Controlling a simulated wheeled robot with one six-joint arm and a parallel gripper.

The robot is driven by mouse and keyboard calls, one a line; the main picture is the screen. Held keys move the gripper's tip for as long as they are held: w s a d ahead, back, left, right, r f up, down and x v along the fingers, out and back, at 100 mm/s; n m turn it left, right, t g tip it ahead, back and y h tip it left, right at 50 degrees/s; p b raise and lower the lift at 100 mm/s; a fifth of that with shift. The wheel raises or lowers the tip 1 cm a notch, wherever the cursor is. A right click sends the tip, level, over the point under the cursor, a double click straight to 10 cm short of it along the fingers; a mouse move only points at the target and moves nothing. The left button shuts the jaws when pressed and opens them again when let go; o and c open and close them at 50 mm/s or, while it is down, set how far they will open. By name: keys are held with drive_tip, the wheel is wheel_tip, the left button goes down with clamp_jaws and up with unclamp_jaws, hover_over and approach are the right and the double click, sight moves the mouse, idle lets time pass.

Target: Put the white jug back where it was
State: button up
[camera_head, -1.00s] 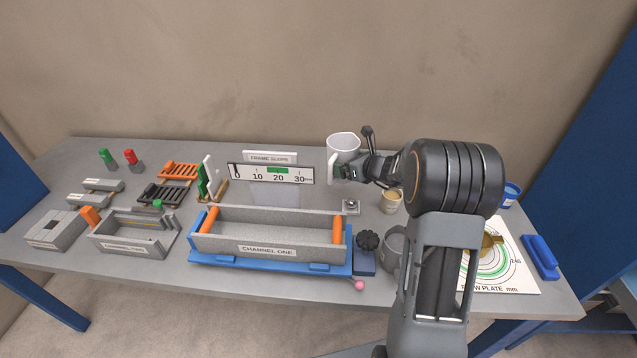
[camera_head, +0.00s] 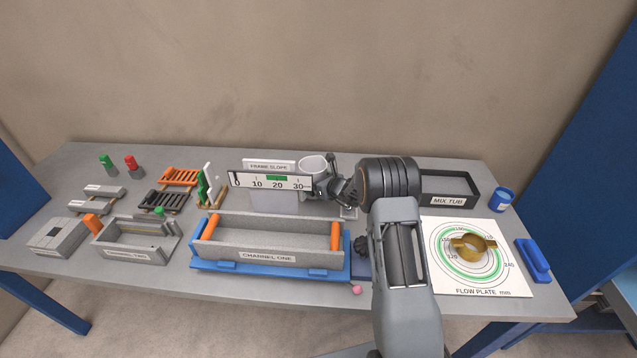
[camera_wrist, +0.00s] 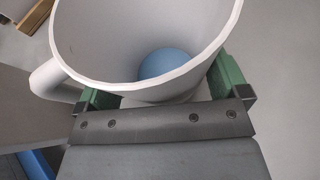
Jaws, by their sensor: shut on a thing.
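The white jug (camera_head: 314,162) is held upright or nearly so behind the right end of the slope scale, towards the back of the table. My gripper (camera_head: 326,186) is shut on it, and the scale and my arm hide its lower part. In the wrist view the jug (camera_wrist: 95,50) sits between the green fingers of my gripper (camera_wrist: 165,97). Its handle points left and its open mouth shows something round and blue inside. I cannot tell whether its base touches the table.
The frame slope scale (camera_head: 270,182) stands just left of and in front of the jug. The channel one box (camera_head: 268,256) lies in front. To the right are the mix tub (camera_head: 450,201), a blue cup (camera_head: 501,199) and the flow plate (camera_head: 487,281) with a brass ring.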

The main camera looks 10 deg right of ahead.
drive_tip(key=shift+f, duration=0.3)
drive_tip(key=shift+f, duration=0.15)
drive_tip(key=o, duration=0.8)
drive_tip(key=shift+o, duration=0.2)
drive_tip(key=shift+s+d+r, duration=0.15)
drive_tip(key=shift+s+r, duration=0.05)
drive_tip(key=b+v, duration=0.2)
drive_tip(key=v, duration=0.9)
drive_tip(key=shift+s, duration=0.25)
drive_tip(key=shift+d+r, duration=0.15)
